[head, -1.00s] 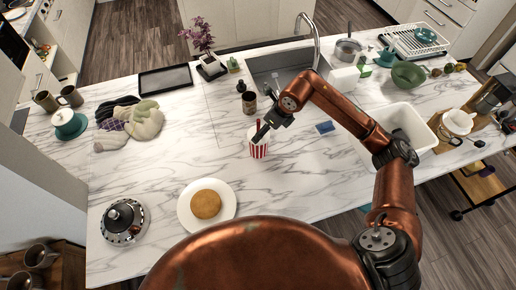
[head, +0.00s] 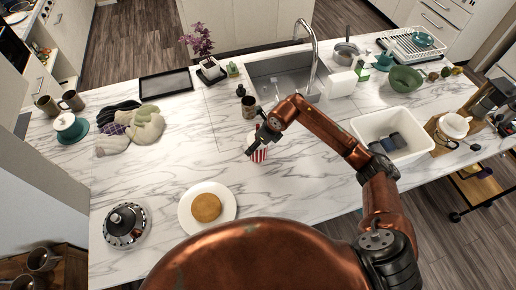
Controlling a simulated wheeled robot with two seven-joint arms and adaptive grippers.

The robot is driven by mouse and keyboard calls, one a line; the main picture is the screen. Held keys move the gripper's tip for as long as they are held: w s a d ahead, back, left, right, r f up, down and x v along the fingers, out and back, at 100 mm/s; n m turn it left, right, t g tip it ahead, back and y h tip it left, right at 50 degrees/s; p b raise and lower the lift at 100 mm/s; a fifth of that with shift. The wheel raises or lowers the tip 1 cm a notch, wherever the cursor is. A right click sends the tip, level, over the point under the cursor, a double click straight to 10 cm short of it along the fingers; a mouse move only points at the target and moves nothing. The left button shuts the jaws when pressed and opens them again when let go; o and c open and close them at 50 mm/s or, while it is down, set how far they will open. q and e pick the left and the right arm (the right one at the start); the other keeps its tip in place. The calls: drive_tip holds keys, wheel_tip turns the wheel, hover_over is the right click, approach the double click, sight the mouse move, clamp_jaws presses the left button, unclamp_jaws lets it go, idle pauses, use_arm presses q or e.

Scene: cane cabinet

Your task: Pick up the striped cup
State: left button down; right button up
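The red-and-white striped cup (head: 260,156) stands upright on the marble counter near the middle of the head view. My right gripper (head: 252,147) is at the cup, and its dark fingers cover much of the cup's upper part. The fingers point down and to the left. Only a lower part of the cup shows clearly, and I cannot tell whether the fingers are closed on it. My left gripper is not in view.
A dark mug (head: 249,106) stands just behind the cup, near the sink (head: 277,72). A plate (head: 225,213) with a round brown food item lies in front. A white tub (head: 368,124) is at the right. The counter left of the cup is clear.

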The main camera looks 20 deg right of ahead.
drive_tip(key=c, duration=1.3)
drive_tip(key=shift+r, duration=0.2)
